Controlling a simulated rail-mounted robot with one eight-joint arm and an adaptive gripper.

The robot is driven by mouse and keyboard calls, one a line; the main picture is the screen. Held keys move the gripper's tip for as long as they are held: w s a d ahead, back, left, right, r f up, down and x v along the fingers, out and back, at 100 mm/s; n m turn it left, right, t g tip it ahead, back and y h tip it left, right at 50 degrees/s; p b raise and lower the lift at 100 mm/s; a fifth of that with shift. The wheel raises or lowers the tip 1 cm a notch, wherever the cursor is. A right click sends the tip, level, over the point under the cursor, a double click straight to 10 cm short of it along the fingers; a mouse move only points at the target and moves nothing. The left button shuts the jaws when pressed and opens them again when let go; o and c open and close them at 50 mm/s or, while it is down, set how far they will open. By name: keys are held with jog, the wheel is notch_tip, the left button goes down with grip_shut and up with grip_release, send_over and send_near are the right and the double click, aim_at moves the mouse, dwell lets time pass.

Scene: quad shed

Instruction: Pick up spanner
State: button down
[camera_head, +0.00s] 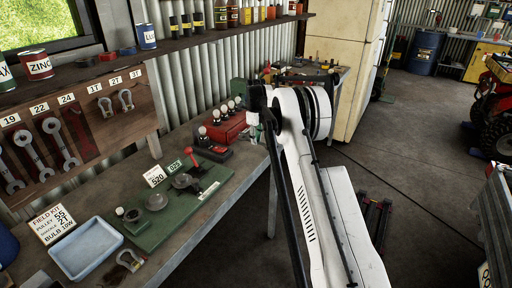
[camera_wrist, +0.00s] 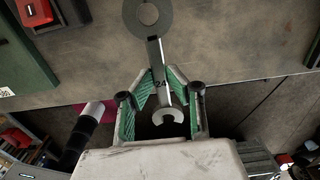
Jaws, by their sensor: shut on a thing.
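The spanner (camera_wrist: 155,55) is a grey metal one marked 24, with a round ring end at the top of the wrist view and an open jaw end lower down. My gripper (camera_wrist: 158,75) is shut on its shank, with green-padded fingers on both sides. The open jaw end lies between the fingers, close to the palm. The ring end sticks out over the workbench. In the head view my white arm hides most of the gripper and the held spanner cannot be made out. The tool board (camera_head: 120,125) shows a bare reddish patch under the 24 label.
Other spanners (camera_head: 60,143) and shackles (camera_head: 126,100) hang on the board. The workbench (camera_head: 75,205) holds a blue tray (camera_head: 85,268), a green base plate (camera_head: 180,212) with parts, and a red box (camera_head: 224,130). A red quad (camera_head: 497,105) stands far right. The floor between is largely open.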

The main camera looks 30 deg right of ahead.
jog(key=s+a+r, duration=0.1)
jog(key=a+r, duration=0.2)
jog(key=a, duration=0.2)
jog(key=s+a+r+b, duration=0.1)
jog(key=s+a+r, duration=0.1)
jog(key=a, duration=0.4)
jog(key=shift+s+r, duration=0.3)
jog(key=shift+r, duration=0.6)
notch_tip(320, 180, up, 6)
jog(key=p, duration=0.1)
jog(key=shift+p, duration=0.35)
jog(key=shift+a, duration=0.1)
